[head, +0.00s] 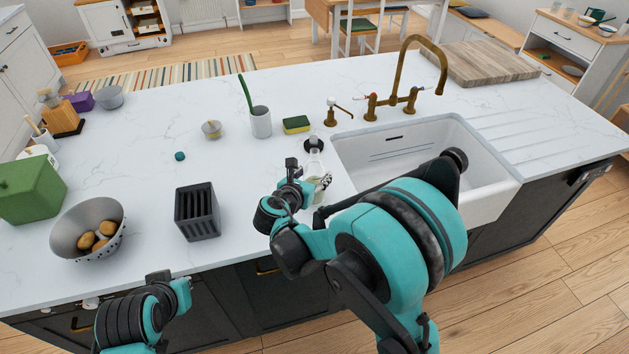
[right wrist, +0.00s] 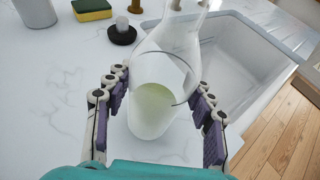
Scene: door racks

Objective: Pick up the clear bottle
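The clear bottle (head: 316,162) stands upright on the white counter, just left of the sink. In the right wrist view the bottle (right wrist: 155,110) is see-through, with a wide lower body, pale greenish contents and a narrower neck running out of the top edge. My right gripper (head: 309,173) is at the bottle. In the right wrist view its fingers (right wrist: 160,84) stand apart on either side of the bottle, with gaps between pads and glass. My left gripper (head: 182,287) is low at the counter's front edge, far from the bottle; its fingers are too small to read.
A dark stopper-like piece (right wrist: 122,33) sits just behind the bottle. The sink (head: 400,150) is close on the right. A black slotted holder (head: 197,212) and a colander (head: 70,222) are left.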

